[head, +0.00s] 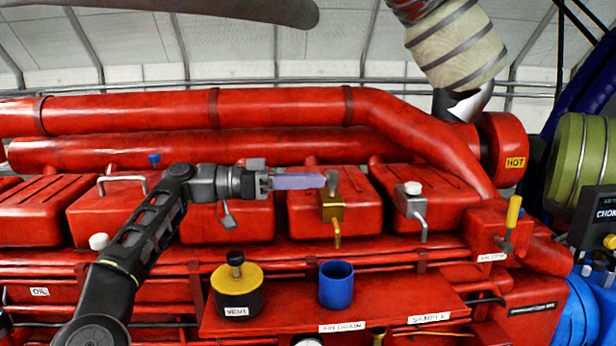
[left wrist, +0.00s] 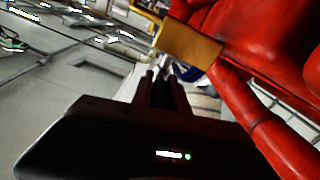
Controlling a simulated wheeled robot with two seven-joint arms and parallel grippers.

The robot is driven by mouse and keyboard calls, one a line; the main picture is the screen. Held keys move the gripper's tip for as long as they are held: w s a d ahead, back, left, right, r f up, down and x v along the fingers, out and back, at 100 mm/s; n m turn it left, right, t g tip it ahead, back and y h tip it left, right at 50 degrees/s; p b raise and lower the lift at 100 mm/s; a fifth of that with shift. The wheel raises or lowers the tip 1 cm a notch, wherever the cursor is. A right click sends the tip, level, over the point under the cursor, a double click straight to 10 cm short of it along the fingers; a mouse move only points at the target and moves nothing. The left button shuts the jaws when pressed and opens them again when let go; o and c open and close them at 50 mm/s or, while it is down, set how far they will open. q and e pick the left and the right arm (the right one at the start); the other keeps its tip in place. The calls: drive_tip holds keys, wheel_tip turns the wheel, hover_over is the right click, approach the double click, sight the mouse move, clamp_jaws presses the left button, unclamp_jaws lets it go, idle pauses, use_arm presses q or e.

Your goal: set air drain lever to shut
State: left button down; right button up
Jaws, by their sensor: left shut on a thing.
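The air drain valve is a brass block (head: 332,205) on the red engine front, with a spout bent downward. Its lavender lever handle (head: 298,181) points left from the valve top, nearly level in the head view. My left gripper (head: 268,183) is shut on the handle's outer left end. In the left wrist view the brass block (left wrist: 188,46) shows just beyond my dark gripper fingers (left wrist: 165,78); the handle between them is hard to make out. A blue cup (head: 336,285) stands below the spout, above the AIR DRAIN label (head: 341,327). My right gripper is not in view.
A second, silver valve (head: 411,205) with a spout is to the right. A yellow-handled lever (head: 513,212) stands further right. A black-and-yellow vent pot (head: 237,290) stands left of the blue cup on the red shelf (head: 400,310). Red pipes (head: 270,110) run behind.

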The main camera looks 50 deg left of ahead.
use_arm(q)
drive_tip(key=shift+r, duration=0.2)
drive_tip(key=c, duration=1.3)
unclamp_jaws()
drive_tip(key=shift+f, duration=0.1)
drive_tip(key=shift+r, duration=0.6)
wheel_tip(320, 180, up, 8)
drive_tip(key=shift+f+p, duration=0.1)
drive_tip(key=shift+p, duration=1.05)
drive_tip(key=shift+r+p, duration=0.4)
drive_tip(key=shift+r, duration=0.15)
drive_tip(key=shift+f, duration=0.1)
